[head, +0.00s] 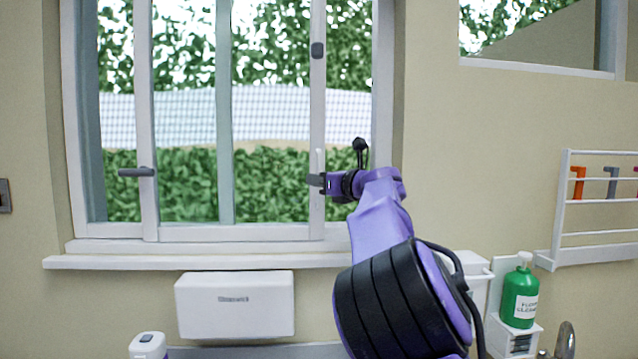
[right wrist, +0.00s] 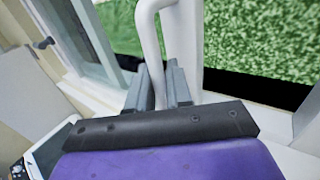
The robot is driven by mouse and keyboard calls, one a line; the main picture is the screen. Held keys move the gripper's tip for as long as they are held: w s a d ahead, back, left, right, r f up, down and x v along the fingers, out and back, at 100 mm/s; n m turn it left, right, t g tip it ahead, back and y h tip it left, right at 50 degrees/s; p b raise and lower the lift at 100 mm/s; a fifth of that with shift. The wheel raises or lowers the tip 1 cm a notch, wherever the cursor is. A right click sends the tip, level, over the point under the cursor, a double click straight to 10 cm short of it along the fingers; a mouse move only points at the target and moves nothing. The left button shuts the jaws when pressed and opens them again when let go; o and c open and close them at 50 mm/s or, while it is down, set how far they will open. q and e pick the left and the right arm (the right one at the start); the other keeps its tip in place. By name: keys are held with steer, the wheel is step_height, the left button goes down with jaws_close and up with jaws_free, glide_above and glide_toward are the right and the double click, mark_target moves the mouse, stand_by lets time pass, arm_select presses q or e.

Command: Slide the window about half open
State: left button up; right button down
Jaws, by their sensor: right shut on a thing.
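The window (head: 270,232) fills the upper left and middle of the head view, with white upright frame members and a hedge outside. A white bar handle (head: 319,158) stands on the upright right of the middle; it also shows large in the right wrist view (right wrist: 150,40). My right gripper (head: 318,181) is shut on this handle near its lower part, with one finger on each side in the wrist view (right wrist: 162,85). A strip of hedge shows between that upright and the right jamb (head: 383,100). My left gripper is not in view.
A dark lever (head: 136,172) sticks out from the left upright, and a dark latch (head: 317,50) sits above the handle. The sill (head: 200,262) runs below, over a white wall box (head: 235,305). A green bottle (head: 520,292) and wall rack (head: 600,210) are at right.

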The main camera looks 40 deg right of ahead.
steer(key=shift+s+d, duration=0.25)
steer(key=shift+d, duration=0.2)
steer(key=c, duration=1.4)
jaws_free()
steer(key=shift+s+d, duration=0.2)
steer(key=shift+d, duration=0.05)
steer(key=shift+o, duration=0.9)
steer(key=shift+d, duration=0.2)
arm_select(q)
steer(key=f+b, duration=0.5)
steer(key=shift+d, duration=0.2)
arm_select(e)
steer(key=s, duration=1)
steer(key=shift+s, duration=0.2)
steer(key=shift+f, duration=0.1)
